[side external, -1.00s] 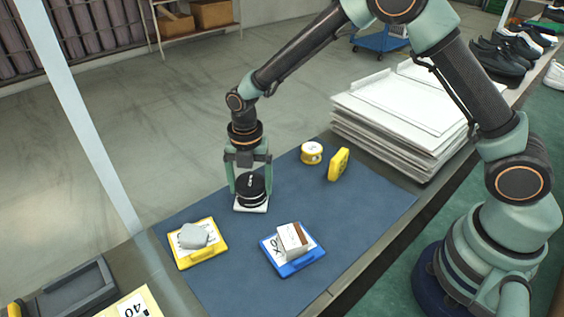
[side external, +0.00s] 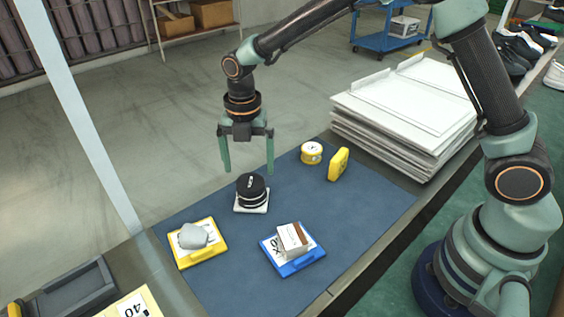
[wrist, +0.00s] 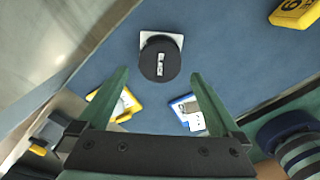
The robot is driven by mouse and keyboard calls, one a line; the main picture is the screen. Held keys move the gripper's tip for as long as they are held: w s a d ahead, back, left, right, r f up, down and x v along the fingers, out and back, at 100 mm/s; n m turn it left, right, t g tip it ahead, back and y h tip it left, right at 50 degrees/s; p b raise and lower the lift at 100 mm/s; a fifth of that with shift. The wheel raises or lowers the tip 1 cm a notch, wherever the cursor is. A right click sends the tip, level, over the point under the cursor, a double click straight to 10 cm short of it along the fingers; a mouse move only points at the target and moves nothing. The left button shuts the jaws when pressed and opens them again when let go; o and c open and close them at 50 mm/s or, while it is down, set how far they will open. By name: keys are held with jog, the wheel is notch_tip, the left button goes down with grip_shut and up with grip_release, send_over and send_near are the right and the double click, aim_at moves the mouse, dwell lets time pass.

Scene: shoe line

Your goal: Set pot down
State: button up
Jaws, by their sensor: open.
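The pot (side external: 251,190) is a round black tub with a white label. It stands upright on a small white square pad (side external: 240,209) on the blue mat. In the wrist view the pot (wrist: 161,61) shows from above, beyond the fingertips, with the pad (wrist: 147,36) partly showing under it. My gripper (side external: 247,171) is open and empty, above the pot and apart from it. Its two green fingers (wrist: 159,75) also show in the wrist view, spread wide.
On the mat (side external: 350,215) lie a yellow tray (side external: 190,262) with a grey lump, a blue tray (side external: 290,268) with a small box, a yellow tape roll (side external: 311,153) and a yellow block (side external: 339,164). A white board stack (side external: 410,110) stands behind right.

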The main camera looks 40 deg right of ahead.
aim_at(251, 182)
jog(key=s+d+r+m+t, duration=0.1)
jog(key=s+d+r+m, duration=0.25)
jog(key=r+m, duration=0.3)
jog(key=s+d+r+m+t, duration=0.2)
jog(key=s+d+r+m, duration=0.1)
jog(key=d+r+m, duration=0.4)
jog(key=s+d+r+m+t, duration=0.2)
jog(key=s+d+m, duration=0.2)
jog(key=s+m, duration=0.5)
jog(key=m, duration=0.4)
jog(key=shift+d+t, duration=0.25)
jog(key=shift+t, duration=0.05)
